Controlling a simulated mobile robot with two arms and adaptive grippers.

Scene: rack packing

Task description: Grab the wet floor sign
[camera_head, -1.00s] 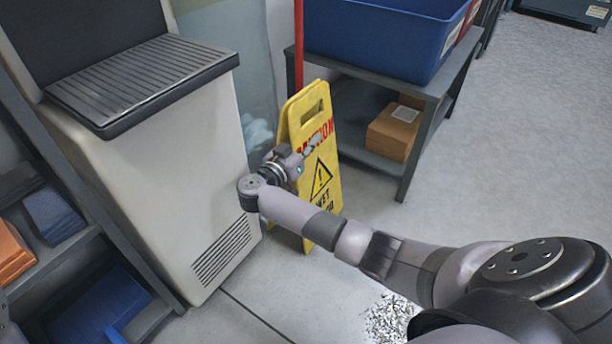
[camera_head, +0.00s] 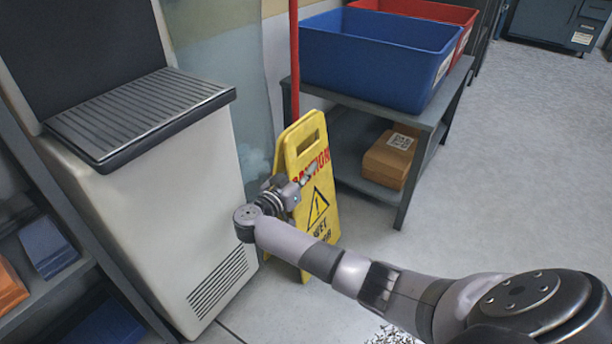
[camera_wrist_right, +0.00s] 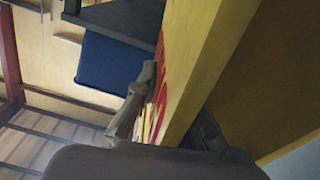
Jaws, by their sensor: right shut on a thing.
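The wet floor sign (camera_head: 318,215) is a yellow folding board with red lettering and a black warning triangle. It stands upright on the floor between the white machine and the grey shelf table. My right gripper (camera_head: 306,176) is at the sign's left edge, at about mid-height, and is shut on it. In the right wrist view the sign's yellow panel (camera_wrist_right: 205,60) runs between the fingers (camera_wrist_right: 165,115), with one finger on each side. The lower part of that view is blocked by a dark part of the gripper. My left gripper is not in view.
The white machine (camera_head: 170,210) with a grated tray stands close on the left. The grey shelf table (camera_head: 425,125) on the right holds a blue bin (camera_head: 375,60), a red bin (camera_head: 440,14) and a cardboard box (camera_head: 390,160). A red pole (camera_head: 294,60) rises behind the sign. Floor at right is clear.

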